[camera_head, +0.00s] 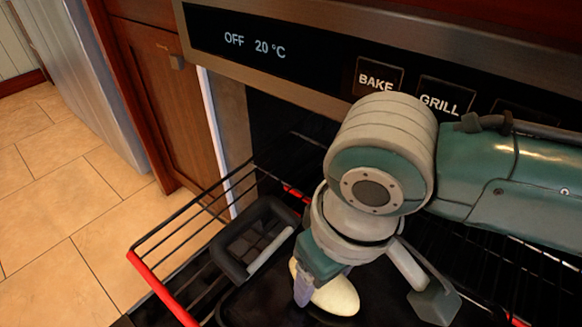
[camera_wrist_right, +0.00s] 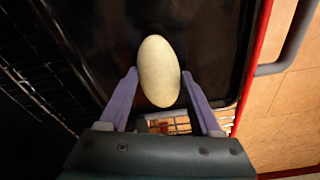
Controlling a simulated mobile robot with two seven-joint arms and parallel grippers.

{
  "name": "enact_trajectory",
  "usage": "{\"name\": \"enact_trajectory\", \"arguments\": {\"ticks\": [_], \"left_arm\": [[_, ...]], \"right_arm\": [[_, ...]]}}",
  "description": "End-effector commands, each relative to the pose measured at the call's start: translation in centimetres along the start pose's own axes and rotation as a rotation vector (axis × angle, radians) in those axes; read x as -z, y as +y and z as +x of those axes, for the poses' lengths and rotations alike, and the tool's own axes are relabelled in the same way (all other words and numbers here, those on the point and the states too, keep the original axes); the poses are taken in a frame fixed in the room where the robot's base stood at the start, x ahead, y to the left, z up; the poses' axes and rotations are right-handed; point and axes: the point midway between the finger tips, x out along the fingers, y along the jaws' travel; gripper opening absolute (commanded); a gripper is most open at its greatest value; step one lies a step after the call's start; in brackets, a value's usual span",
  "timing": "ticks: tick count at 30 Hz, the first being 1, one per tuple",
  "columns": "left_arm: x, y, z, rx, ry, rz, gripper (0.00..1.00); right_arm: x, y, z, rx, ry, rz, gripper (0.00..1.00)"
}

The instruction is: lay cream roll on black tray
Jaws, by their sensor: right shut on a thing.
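The cream roll is a pale, smooth oval (camera_wrist_right: 158,70) between the two purple fingers of my right gripper (camera_wrist_right: 160,76), which is shut on it. In the head view the roll (camera_head: 335,295) shows below my right wrist, partly hidden by a finger. A black tray (camera_wrist_right: 215,45) lies beneath the roll in the wrist view. In the head view, its dark surface (camera_head: 385,292) is largely covered by my arm. I cannot tell whether the roll touches the tray. My left gripper is not in view.
A wire rack with a red front bar (camera_head: 160,290) extends from the open oven. The oven control panel (camera_head: 320,60) is close above my arm. The tiled floor (camera_head: 60,200) at left is clear.

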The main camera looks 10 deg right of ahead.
Motion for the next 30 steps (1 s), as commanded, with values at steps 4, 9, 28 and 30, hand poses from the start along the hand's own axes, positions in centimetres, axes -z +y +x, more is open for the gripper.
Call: {"name": "enact_trajectory", "arguments": {"ticks": [4, 9, 28, 30], "left_arm": [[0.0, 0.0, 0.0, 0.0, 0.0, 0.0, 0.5], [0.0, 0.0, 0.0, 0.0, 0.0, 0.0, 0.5], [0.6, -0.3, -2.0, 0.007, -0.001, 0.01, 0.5], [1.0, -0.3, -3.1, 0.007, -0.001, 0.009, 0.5]], "right_arm": [[0.0, 0.0, 0.1, 0.0, 0.0, 0.001, 0.1], [0.0, 0.0, 0.2, 0.0, 0.0, 0.001, 0.77], [0.1, 0.1, -3.0, 0.0, 0.001, 0.001, 0.96], [0.1, 0.0, -4.7, 0.0, 0.001, 0.0, 0.96]]}}
